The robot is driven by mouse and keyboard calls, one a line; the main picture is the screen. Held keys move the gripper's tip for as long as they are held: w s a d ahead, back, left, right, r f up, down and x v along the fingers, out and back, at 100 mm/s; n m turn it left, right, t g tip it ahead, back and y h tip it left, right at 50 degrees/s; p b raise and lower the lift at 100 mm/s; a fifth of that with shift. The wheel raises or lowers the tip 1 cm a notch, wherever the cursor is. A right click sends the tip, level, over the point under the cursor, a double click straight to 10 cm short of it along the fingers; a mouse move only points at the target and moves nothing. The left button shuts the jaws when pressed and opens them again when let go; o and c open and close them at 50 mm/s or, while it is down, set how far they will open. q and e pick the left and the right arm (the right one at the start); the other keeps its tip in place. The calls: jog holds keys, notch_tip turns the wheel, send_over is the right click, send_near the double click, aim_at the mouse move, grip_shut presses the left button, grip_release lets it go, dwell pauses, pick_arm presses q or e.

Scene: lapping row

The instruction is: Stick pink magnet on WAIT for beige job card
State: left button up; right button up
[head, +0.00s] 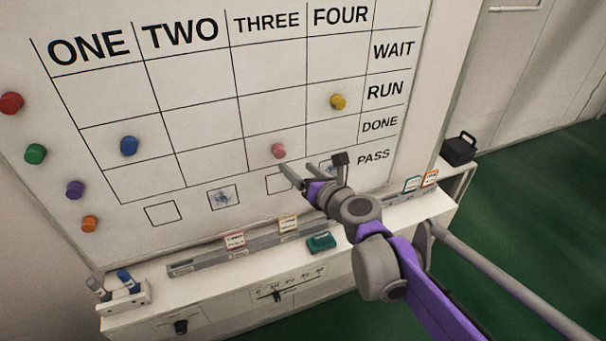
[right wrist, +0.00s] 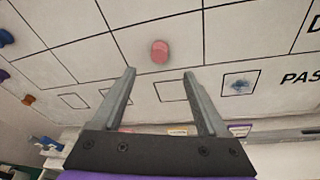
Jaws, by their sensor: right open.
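The pink magnet (head: 279,151) is on the whiteboard in column THREE, in the DONE row. My right gripper (head: 288,171) is open just below and in front of it. In the right wrist view the pink magnet (right wrist: 159,51) shows beyond the gap between the open fingertips (right wrist: 159,74), not between them. The WAIT label (head: 393,49) is at the upper right of the grid (head: 195,84). A card with a beige-orange edge (head: 289,224) stands on the ledge below the board; its print is too small to read. My left gripper is not in view.
A blue magnet (head: 129,146) is in ONE and a yellow magnet (head: 338,101) in FOUR, both in the RUN row. Spare magnets line the board's left edge. The ledge holds a pink-edged card (head: 234,240), a green block (head: 321,242) and other cards at right.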

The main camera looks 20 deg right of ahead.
aim_at(281, 154)
jog(key=x, duration=0.9)
jog(key=shift+w+f, duration=0.1)
jog(key=shift+w, duration=0.1)
grip_shut()
jog(key=shift+s, duration=0.2)
jog(key=shift+s, duration=1.35)
jog(key=shift+s, duration=0.1)
jog(key=shift+a+f+v, duration=0.1)
jog(key=shift+f+v, duration=0.1)
jog(key=shift+v, duration=0.75)
jog(key=shift+a+f+v, duration=0.15)
jog(key=shift+f+v, duration=0.05)
jog(key=shift+v, duration=0.7)
jog(key=shift+a+f+v, duration=0.1)
jog(key=shift+f+v, duration=0.05)
jog(key=shift+v, duration=0.8)
